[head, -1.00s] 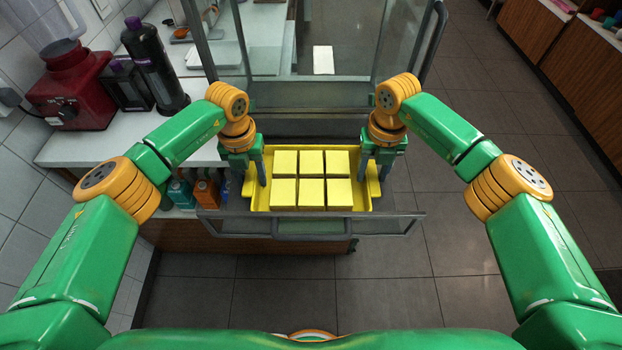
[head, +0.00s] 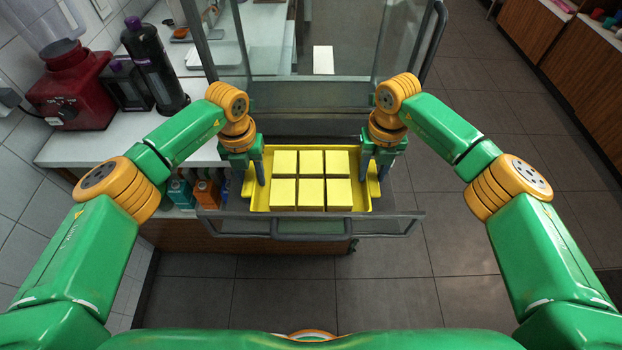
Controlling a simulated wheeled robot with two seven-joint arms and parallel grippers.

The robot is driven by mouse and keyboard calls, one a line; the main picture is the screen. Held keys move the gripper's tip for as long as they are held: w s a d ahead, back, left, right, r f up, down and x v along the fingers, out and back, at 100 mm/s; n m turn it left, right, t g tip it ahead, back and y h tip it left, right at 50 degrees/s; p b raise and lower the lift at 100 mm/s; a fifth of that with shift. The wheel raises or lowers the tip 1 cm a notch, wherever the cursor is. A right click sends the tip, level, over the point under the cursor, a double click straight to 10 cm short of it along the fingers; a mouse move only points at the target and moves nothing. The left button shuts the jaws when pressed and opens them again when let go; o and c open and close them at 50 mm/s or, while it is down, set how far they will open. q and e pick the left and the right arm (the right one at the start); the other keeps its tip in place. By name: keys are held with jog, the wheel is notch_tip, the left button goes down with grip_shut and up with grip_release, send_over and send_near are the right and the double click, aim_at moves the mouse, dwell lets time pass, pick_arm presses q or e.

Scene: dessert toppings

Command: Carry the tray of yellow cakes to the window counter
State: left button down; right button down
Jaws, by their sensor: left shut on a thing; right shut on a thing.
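A yellow tray (head: 311,148) holds several yellow block-shaped cakes (head: 311,178) in two rows. It appears level, in front of a glass-walled case. My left gripper (head: 257,180) is shut on the tray's left side. My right gripper (head: 371,178) is shut on its right side. The gripper fingers partly hide both side edges of the tray. I cannot tell from this angle whether the tray is resting on something or lifted clear.
A glass case (head: 410,50) with open framed panels stands behind the tray, and a framed glass panel (head: 310,228) lies in front. At left, a counter (head: 85,148) holds a red blender (head: 68,88) and a dark bottle (head: 155,65). Open tiled floor (head: 480,100) lies right.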

dwell(0.7)
